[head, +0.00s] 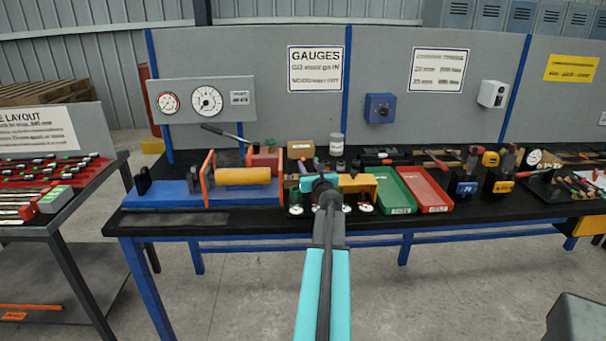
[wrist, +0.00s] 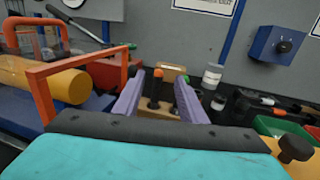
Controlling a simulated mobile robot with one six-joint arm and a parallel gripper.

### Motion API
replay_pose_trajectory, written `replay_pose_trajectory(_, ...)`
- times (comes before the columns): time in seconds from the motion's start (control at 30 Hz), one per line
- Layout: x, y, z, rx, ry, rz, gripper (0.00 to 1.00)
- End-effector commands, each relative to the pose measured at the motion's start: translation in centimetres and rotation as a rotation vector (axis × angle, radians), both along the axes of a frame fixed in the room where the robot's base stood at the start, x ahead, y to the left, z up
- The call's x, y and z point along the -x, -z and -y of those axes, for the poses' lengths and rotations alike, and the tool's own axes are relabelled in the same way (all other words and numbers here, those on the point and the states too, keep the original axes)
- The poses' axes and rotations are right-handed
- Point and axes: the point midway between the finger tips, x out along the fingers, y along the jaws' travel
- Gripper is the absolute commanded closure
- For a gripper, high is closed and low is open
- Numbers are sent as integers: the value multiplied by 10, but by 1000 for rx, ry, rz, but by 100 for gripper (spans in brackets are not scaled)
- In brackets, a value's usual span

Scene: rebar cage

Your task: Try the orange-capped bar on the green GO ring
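In the wrist view, a bar with an orange cap (wrist: 157,74) and a dark body stands upright, seen between my fingers. A green cap (wrist: 184,79) shows beside the right finger. My gripper (wrist: 157,98) has its two purple-grey fingers spread apart, and nothing is clearly clasped between them. In the head view, my gripper (head: 323,178) is over the middle of the bench, at the yellow block. A green ring-like part (head: 295,199) shows low in front of that block; I cannot tell for certain that it is the GO ring. My arm hides part of this area.
A blue fixture (head: 160,195) with orange frames and a yellow cylinder (head: 243,176) stands left of my gripper. Green (head: 392,189) and red (head: 425,188) trays lie to the right, with tools beyond. A cardboard box (head: 300,149) and a pale can (head: 336,144) stand behind.

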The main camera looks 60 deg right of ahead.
Motion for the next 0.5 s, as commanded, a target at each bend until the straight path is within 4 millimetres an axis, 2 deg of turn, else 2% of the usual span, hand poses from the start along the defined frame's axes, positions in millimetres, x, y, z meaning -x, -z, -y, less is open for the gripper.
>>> replay_pose_trajectory(0.5,-29,3,29,0,0,-1,62)
